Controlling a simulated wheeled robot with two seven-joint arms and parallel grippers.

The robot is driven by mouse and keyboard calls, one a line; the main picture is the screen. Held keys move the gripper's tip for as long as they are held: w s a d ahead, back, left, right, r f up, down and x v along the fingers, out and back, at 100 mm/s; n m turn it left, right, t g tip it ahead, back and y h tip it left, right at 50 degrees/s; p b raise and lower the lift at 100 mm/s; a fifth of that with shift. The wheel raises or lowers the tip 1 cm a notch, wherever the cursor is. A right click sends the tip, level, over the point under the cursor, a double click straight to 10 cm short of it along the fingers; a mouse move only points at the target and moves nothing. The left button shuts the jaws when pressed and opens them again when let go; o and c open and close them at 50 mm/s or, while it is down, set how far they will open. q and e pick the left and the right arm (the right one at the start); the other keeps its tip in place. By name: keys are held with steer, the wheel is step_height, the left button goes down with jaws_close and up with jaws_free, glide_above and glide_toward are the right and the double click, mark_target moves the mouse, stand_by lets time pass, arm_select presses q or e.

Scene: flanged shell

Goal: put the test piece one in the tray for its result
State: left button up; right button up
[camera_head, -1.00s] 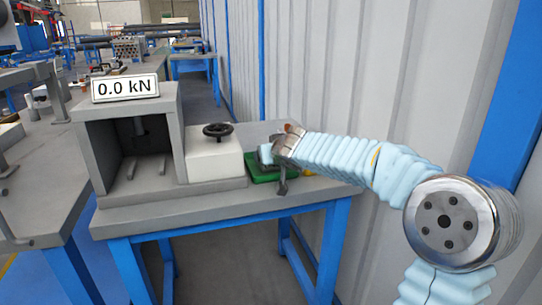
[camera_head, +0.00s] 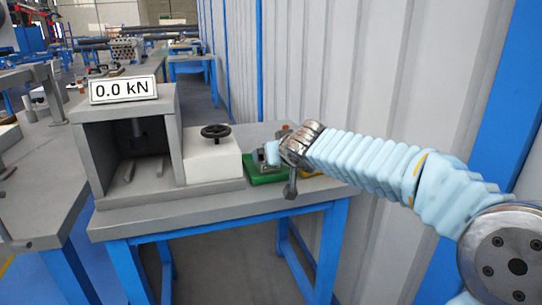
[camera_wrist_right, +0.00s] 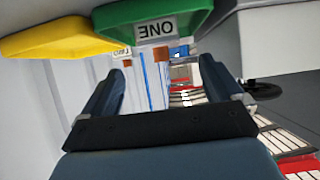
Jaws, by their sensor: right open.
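The green tray (camera_head: 262,177) lies right of the press in the head view, partly hidden by my right gripper (camera_head: 268,156). My right gripper (camera_wrist_right: 165,62) is open, its fingers apart with nothing held between them, low over the tray area. My left gripper is out of view.
The press (camera_head: 128,155) with a 0.0 kN display (camera_head: 124,89) and a handwheel (camera_head: 216,131) stands left of the tray. A yellow tray (camera_wrist_right: 60,35) sits beside the green one, with a second labelled brown block (camera_wrist_right: 127,62) near it. A corrugated wall (camera_head: 400,90) is close on the right.

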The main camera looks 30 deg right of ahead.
steer(key=v, duration=0.4)
steer(key=shift+s+r, duration=0.1)
steer(key=shift+s, duration=0.05)
stand_by(0.4)
